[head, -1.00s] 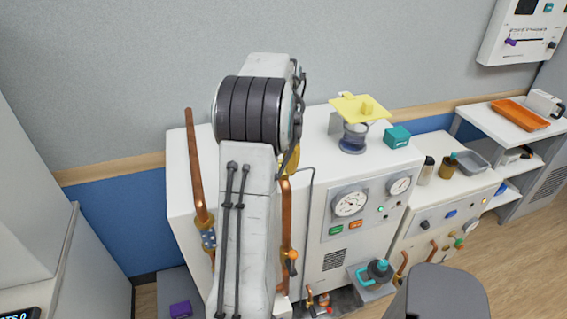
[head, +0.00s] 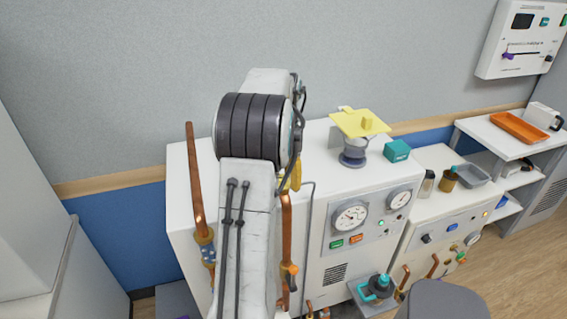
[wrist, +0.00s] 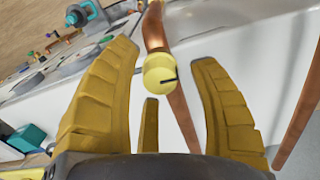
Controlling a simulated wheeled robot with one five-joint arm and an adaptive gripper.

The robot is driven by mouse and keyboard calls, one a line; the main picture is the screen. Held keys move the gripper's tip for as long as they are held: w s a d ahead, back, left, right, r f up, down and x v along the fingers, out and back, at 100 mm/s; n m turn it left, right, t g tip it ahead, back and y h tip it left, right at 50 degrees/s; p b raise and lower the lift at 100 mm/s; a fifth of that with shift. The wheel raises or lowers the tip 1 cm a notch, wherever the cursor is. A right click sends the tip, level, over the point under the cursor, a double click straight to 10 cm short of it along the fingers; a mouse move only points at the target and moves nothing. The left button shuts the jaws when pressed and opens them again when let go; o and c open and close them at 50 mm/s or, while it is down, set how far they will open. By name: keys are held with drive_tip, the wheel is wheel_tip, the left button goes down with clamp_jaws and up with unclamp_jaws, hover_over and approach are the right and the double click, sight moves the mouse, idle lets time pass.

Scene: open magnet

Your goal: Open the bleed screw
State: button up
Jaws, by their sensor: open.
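A round yellow screw head with a dark slot (wrist: 158,75), which looks like the bleed screw, sits on a copper pipe (wrist: 180,112) in the wrist view. My gripper (wrist: 163,55) is open, with its ribbed yellow fingers to the left and right of the screw head in that picture. I see no contact, and cannot tell the depth between fingers and screw. In the head view my arm covers most of this area. Part of a yellow finger (head: 296,174) shows beside a copper pipe (head: 286,232) on the white cabinet's front.
The white cabinet (head: 335,185) carries two gauges, a yellow-topped item (head: 361,122) and a teal box (head: 396,150). A second copper pipe (head: 194,170) rises at its left. A small shelf with a dark teal-handled item (head: 378,287) juts out low at the right.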

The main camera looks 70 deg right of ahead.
wheel_tip(320, 180, up, 12)
drive_tip(key=shift+f, duration=0.25)
idle(0.4)
idle(0.7)
